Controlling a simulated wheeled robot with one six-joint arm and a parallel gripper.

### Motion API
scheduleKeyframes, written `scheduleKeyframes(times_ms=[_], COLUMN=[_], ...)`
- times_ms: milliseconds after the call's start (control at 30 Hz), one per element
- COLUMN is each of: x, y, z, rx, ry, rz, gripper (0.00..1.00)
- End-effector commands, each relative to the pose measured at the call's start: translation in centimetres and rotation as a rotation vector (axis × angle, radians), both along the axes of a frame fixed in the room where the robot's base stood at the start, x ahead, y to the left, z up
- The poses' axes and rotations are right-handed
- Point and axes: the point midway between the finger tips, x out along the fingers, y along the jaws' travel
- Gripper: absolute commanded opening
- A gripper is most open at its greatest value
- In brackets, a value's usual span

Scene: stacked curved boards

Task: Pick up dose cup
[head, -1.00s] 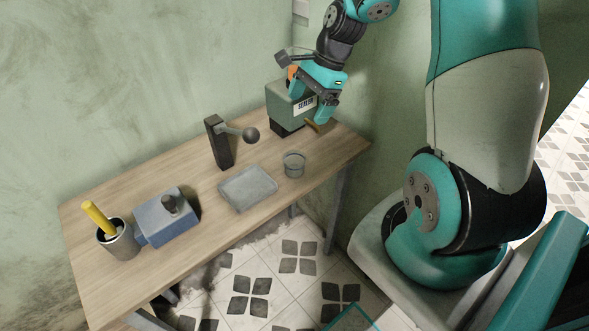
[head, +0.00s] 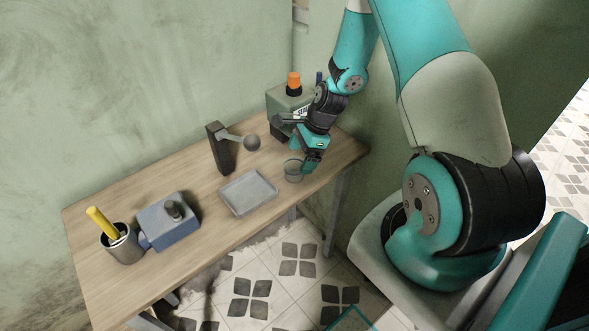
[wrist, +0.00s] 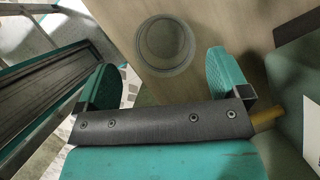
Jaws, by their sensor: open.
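The dose cup (head: 292,170) is a small clear round cup standing on the wooden table near its front right edge. In the wrist view the cup (wrist: 166,44) shows from above as a round rim, ahead of and between my two teal fingers. My gripper (head: 305,160) is low over the table, just to the right of the cup and partly in front of it. The wrist view shows my gripper (wrist: 163,82) open and empty, with the fingers wide apart. I cannot tell whether a finger touches the cup.
A green box machine (head: 284,100) with an orange top stands behind my gripper. A grey tray (head: 248,192) lies left of the cup. A dark post with a ball-ended lever (head: 221,148), a blue box (head: 168,222) and a grey pot (head: 123,245) with a yellow stick stand further left.

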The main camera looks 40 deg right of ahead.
Motion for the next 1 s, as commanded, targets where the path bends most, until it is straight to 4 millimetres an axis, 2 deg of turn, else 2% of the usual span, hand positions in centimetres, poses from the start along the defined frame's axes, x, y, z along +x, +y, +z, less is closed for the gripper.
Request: scheduleKeyframes(times_ms=[300,567,667,800,1000], x=[1.0,1.1,1.1,1.1,1.1], y=[1.5,1.6,1.6,1.6,1.6], z=[-3.6,-4.0,-4.0,-4.0,-4.0], rx=[0.001,0.000,0.000,0.000,0.000], ry=[0.002,0.000,0.000,0.000,0.000], rz=[0.001,0.001,0.001,0.001,0.001], gripper=[0.94,0.94,0.76,0.43,0.41])
